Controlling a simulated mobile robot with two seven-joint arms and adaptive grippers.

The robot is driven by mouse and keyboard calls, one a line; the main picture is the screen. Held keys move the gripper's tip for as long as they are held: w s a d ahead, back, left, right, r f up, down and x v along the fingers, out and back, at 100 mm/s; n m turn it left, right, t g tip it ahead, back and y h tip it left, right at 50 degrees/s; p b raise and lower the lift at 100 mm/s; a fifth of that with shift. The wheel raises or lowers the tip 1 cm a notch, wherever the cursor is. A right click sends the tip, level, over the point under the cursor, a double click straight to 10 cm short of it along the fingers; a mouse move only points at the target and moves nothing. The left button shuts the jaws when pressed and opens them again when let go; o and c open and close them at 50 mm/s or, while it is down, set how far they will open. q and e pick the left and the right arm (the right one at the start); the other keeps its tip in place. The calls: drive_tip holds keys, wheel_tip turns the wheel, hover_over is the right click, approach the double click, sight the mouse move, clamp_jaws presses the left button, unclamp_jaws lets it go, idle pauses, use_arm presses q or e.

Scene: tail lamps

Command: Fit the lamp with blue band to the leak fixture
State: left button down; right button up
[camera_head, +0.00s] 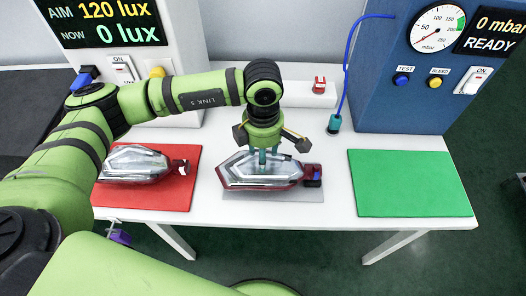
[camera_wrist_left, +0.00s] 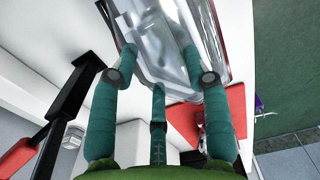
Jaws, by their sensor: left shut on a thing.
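A clear and red tail lamp (camera_head: 250,178) lies over a grey plate (camera_head: 310,196) at the table's middle. A small blue part shows at its dark right end. My left gripper (camera_head: 265,158) comes down from above and is shut on this lamp. In the left wrist view the teal fingers (camera_wrist_left: 160,75) reach the clear lamp body (camera_wrist_left: 165,45). Whether the lamp touches the plate is hard to tell. A blue leak tester (camera_head: 400,95) with a gauge stands at the back right, its display reading 0 mbar READY. My right gripper is not in view.
A second lamp (camera_head: 135,165) lies on a red mat (camera_head: 180,195) at left. A green mat (camera_head: 410,185) at right is empty. A blue hose (camera_head: 350,50) ends in a teal plug (camera_head: 334,124) behind the grey plate. A light meter box (camera_head: 130,40) stands back left.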

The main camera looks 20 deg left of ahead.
use_arm(q)
drive_tip(key=shift+f+b, duration=0.4)
drive_tip(key=c, duration=0.5)
unclamp_jaws()
wheel_tip(320, 180, up, 12)
drive_tip(key=shift+r, duration=0.1)
